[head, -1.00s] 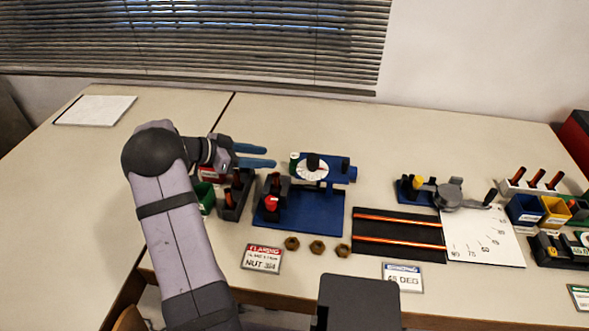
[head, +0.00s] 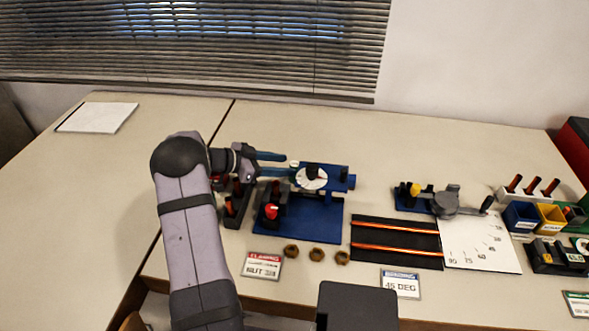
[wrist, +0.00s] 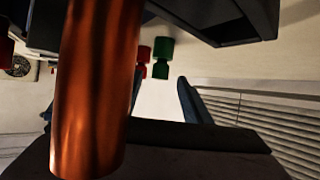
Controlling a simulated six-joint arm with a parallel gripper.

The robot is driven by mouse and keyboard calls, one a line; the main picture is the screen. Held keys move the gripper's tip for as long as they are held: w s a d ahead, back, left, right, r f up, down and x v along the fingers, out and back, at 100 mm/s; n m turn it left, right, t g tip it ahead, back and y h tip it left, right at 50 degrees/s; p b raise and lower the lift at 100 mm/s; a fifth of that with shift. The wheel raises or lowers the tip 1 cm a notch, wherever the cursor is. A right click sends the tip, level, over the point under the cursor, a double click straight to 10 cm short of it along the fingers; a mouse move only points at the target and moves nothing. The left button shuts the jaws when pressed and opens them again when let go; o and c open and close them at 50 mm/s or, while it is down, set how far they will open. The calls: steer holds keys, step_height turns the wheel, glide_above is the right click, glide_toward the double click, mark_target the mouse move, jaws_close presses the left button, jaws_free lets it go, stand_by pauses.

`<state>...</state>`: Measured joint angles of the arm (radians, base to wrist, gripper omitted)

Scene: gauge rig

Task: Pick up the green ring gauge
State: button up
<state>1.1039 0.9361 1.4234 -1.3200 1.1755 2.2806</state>
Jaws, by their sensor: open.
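In the wrist view, a green two-part piece (wrist: 162,52) lies ahead, beside a smaller red one. One blue finger (wrist: 190,102) shows clearly there; a large copper-coloured cylinder (wrist: 95,90) close to the camera blocks much of the left side.
A blue fixture (head: 312,215) with the white dial (head: 309,178) and a red knob (head: 271,211) stands close below and right of my gripper. A dark rack (head: 236,204) with orange pegs is under my wrist. Several brass nuts lie in front.

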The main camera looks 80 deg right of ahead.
steer(key=shift+x, duration=1.05)
jaws_close()
steer(key=shift+r, duration=0.15)
